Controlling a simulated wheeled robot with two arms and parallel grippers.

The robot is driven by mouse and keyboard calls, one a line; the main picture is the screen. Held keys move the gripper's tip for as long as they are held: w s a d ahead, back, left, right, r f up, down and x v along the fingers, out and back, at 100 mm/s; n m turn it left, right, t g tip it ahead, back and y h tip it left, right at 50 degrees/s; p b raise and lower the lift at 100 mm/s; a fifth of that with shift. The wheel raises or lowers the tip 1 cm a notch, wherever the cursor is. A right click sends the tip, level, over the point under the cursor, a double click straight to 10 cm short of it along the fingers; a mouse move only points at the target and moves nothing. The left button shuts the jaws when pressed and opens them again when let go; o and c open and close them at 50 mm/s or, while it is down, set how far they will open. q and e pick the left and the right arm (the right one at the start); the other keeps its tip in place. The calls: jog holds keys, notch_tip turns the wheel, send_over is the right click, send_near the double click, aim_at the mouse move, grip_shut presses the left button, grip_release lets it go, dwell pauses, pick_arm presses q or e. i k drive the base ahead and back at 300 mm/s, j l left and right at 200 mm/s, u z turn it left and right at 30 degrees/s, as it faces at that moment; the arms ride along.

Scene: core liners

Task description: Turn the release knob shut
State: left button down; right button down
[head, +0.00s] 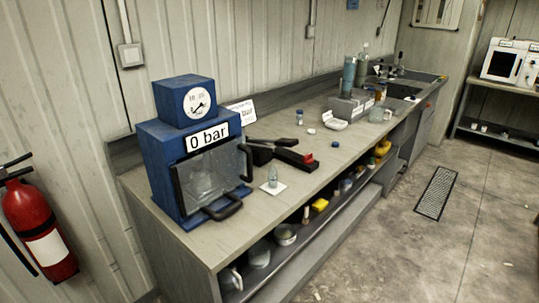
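A blue pressure chamber (158,170) stands on the near left end of the bench. Its label (207,137) reads "0 bar", and a round white gauge (198,102) sits in the blue box on top. A clear front door (208,175) with a dark frame covers its front, with a black handle (222,208) at the bottom. A black fitting (246,163) shows at the door's right side. I cannot tell which part is the release knob or how it is turned. Neither of my grippers is in view.
A small bottle (272,176) stands on a white square right of the chamber. A black tool with a red end (294,157) lies behind it. A shelf below holds pots. A red extinguisher (40,222) hangs at left.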

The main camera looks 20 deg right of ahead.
aim_at(308, 159)
jog(key=i+l, duration=0.15)
jog(key=l, duration=0.25)
jog(key=i+l+u, duration=0.1)
jog(key=l, duration=0.25)
jog(key=i+l, duration=0.15)
jog(key=l, duration=0.25)
jog(key=i+l, duration=0.1)
jog(key=l, duration=0.25)
jog(key=u, duration=0.05)
